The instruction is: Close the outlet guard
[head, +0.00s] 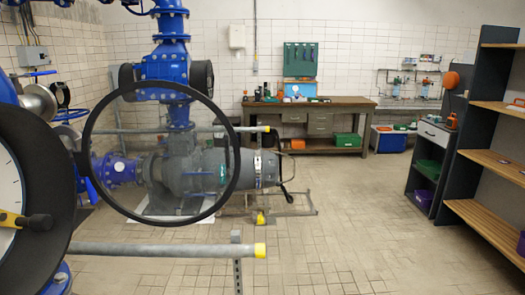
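A large round guard with a dark rim (232,152) and a clear pane stands swung open in the left half of the head view. Its left edge meets the side of a thick black round housing (52,170), cut off by the left picture edge. The housing holds a white dial face (8,190). A yellow and black piece (28,220) sticks out across the lower part of the dial. The pump and blue pipes show through the guard's pane. Neither of my grippers is in view.
A grey rail (165,249) with a yellow end cap runs low in front. Behind the guard stand a grey pump (225,168) and a blue pipe (172,55). A workbench (320,122) and shelves (487,160) stand farther off. The tiled floor (345,220) between is clear.

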